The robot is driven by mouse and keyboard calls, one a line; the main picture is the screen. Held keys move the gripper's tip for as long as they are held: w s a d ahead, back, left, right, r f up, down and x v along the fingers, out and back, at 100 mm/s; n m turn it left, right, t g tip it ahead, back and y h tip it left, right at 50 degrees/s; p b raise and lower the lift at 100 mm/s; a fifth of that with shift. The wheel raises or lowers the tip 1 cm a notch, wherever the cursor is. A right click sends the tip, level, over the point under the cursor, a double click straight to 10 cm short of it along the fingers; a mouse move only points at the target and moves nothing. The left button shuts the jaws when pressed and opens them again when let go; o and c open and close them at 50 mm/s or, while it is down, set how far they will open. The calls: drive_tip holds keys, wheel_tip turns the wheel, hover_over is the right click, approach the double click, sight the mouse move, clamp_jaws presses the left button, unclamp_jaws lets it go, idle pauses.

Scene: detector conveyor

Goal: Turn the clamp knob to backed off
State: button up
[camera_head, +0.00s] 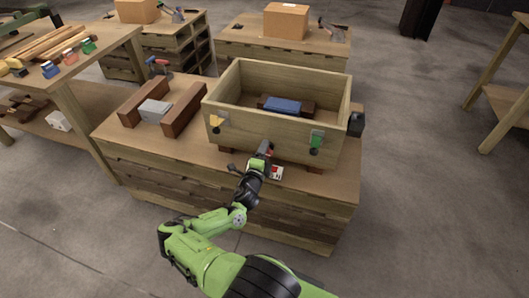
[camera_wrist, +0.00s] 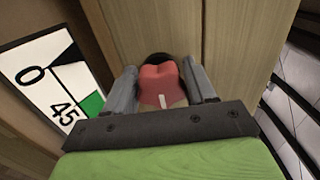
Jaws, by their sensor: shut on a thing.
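The clamp knob (camera_wrist: 161,84) is red with a white line on its face and a dark part behind it. It sits between the two grey fingers of my gripper (camera_wrist: 162,88) in the wrist view, with a finger on each side. My gripper is shut on it. In the head view my gripper (camera_head: 265,149) is low in front of the wooden box (camera_head: 240,135), and the knob is mostly hidden there. A white scale card (camera_wrist: 45,80) marked 0 and 45, with a black and a green patch, is left of the knob. I cannot tell which mark the white line meets.
The box stands on a wooden workbench (camera_head: 160,150) and holds a blue item (camera_head: 282,105). Floor is clear right of the bench.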

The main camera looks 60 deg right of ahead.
drive_tip(key=shift+s+f, duration=0.2)
drive_tip(key=o, duration=0.9)
drive_tip(key=shift+o, duration=0.2)
drive_tip(key=shift+r, duration=0.1)
drive_tip(key=shift+w, duration=0.1)
drive_tip(key=s+a+p, duration=0.2)
drive_tip(key=a+p, duration=0.1)
drive_tip(key=a, duration=1.2)
drive_tip(key=shift+s+a, duration=0.25)
drive_tip(key=shift+a, duration=0.1)
